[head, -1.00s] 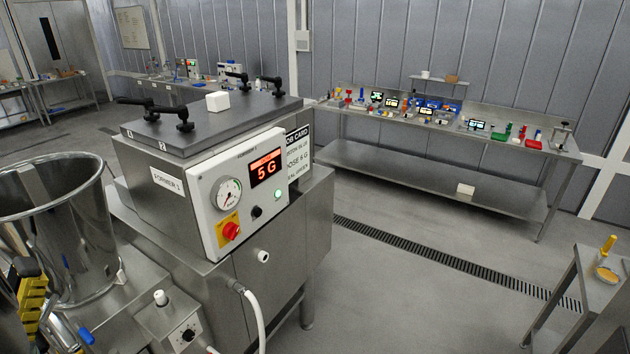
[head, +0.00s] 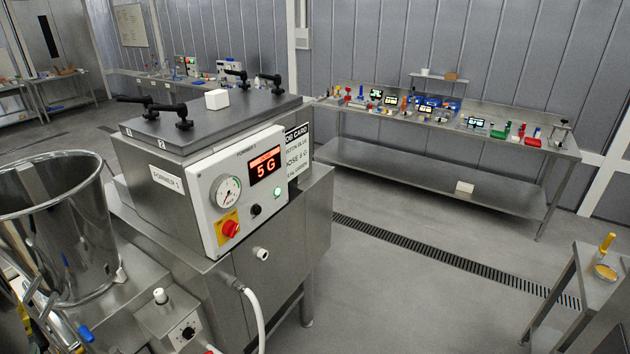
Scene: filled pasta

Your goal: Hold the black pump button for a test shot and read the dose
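The steel former (head: 165,192) stands left of centre with a white control panel (head: 205,196) on its front. A red display (head: 265,165) on the panel reads "5 G". A small black button (head: 256,210) sits below the display, with nothing touching it. A lit green button (head: 277,193) is to its right. A round gauge (head: 227,192) and a red rotary switch on a yellow plate (head: 230,228) are to its left. A job card (head: 298,160), partly hidden, shows "DOSE 5 G". I cannot make out my gripper's fingers in this view.
A steel hopper (head: 62,240) and a small box with a black knob (head: 172,318) stand front left. A white hose (head: 252,308) hangs below the panel. A bench (head: 380,165) with several small items stands behind, a side table (head: 590,285) at right. Floor between is clear.

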